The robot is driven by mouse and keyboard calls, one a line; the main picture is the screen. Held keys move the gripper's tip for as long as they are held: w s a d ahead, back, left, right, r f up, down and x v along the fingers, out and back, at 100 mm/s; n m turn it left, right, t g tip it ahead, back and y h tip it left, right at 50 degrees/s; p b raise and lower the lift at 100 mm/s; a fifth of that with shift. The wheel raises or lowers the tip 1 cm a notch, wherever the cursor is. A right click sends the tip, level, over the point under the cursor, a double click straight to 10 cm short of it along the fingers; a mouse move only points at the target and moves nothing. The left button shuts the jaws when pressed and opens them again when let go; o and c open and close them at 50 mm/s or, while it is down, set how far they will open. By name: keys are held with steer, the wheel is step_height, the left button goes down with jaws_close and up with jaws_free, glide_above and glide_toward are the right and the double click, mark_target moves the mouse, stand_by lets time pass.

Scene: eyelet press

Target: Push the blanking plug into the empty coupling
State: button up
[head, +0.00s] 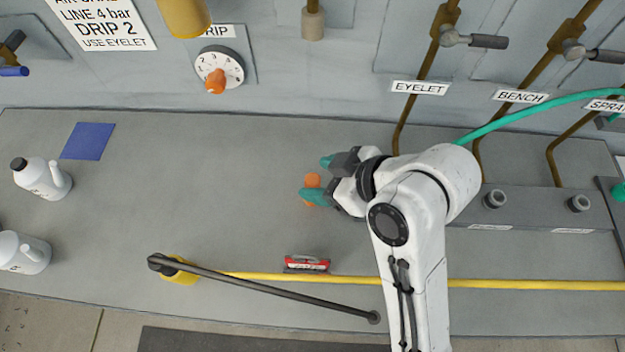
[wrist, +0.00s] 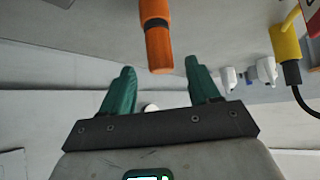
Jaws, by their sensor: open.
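An orange plug with a dark band (wrist: 156,35) shows in the wrist view, its near end between the tips of my gripper (wrist: 160,68). The fingers are apart, with a gap on each side of the plug in the wrist view. Two grey round couplings, one at left (head: 494,198) and one at right (head: 578,203), stand on a grey block right of my arm. My arm may hide more of this block.
A grey bar (head: 265,288) and a yellow hose (head: 530,285) cross the bench front. A red-and-black item (head: 306,264) lies near the hose. White bottles (head: 42,178) stand at left by a blue square (head: 87,141). A green hose (head: 540,105) arches behind my arm. The bench's left middle is clear.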

mark_target(307, 181)
steer(key=shift+f+p+x, duration=0.25)
steer(key=shift+p+x, duration=0.1)
steer(key=shift+x, duration=2.25)
steer(key=shift+s+d, duration=0.2)
steer(key=c, duration=1.1)
steer(key=shift+o, duration=0.2)
steer(key=shift+r, duration=0.1)
